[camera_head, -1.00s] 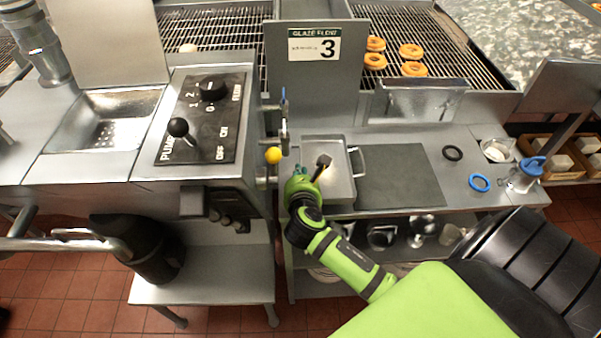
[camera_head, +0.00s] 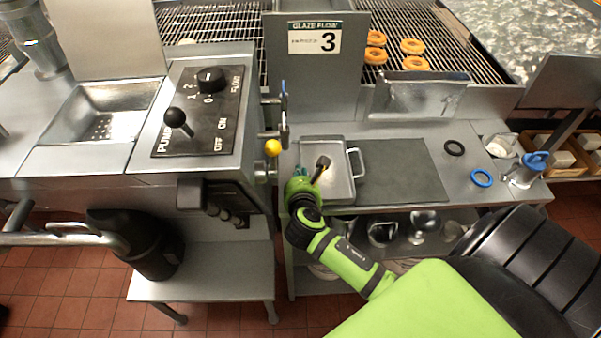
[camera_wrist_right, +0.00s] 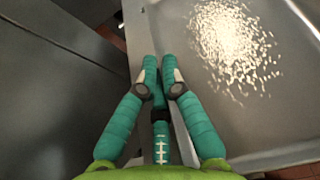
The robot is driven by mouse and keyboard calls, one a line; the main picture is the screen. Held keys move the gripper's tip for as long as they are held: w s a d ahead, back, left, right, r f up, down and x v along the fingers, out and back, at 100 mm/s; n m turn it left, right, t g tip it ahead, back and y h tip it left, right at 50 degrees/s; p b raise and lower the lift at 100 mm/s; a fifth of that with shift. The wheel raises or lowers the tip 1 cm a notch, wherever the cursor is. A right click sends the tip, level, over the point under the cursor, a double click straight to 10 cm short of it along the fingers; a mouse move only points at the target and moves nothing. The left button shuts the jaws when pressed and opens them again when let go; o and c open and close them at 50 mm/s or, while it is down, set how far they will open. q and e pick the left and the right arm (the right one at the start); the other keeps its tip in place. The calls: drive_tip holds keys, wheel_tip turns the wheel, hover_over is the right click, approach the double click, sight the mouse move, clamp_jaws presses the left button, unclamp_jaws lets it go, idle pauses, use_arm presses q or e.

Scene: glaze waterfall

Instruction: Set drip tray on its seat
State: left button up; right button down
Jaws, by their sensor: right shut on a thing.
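The drip tray (camera_head: 342,184) is a shallow grey metal tray with a wire handle on its right side. It is at the left end of the counter, beside the control cabinet. My right gripper (camera_head: 302,173) is at its left edge. In the right wrist view my right gripper (camera_wrist_right: 160,72) has its teal fingers closed together on the near rim of the drip tray (camera_wrist_right: 225,115). The tray's seat cannot be told apart in these views. My left gripper is not in view.
The control cabinet (camera_head: 196,110) with a yellow knob (camera_head: 272,147) stands close left of the tray. A dark mat (camera_head: 405,172) lies right of it. A black ring (camera_head: 454,148), a blue ring (camera_head: 482,178) and a blue-topped jar (camera_head: 530,170) are further right.

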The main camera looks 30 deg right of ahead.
drive_tip(key=shift+f, duration=0.45)
idle(0.5)
drive_tip(key=c, duration=1.3)
unclamp_jaws()
drive_tip(key=shift+f, duration=0.1)
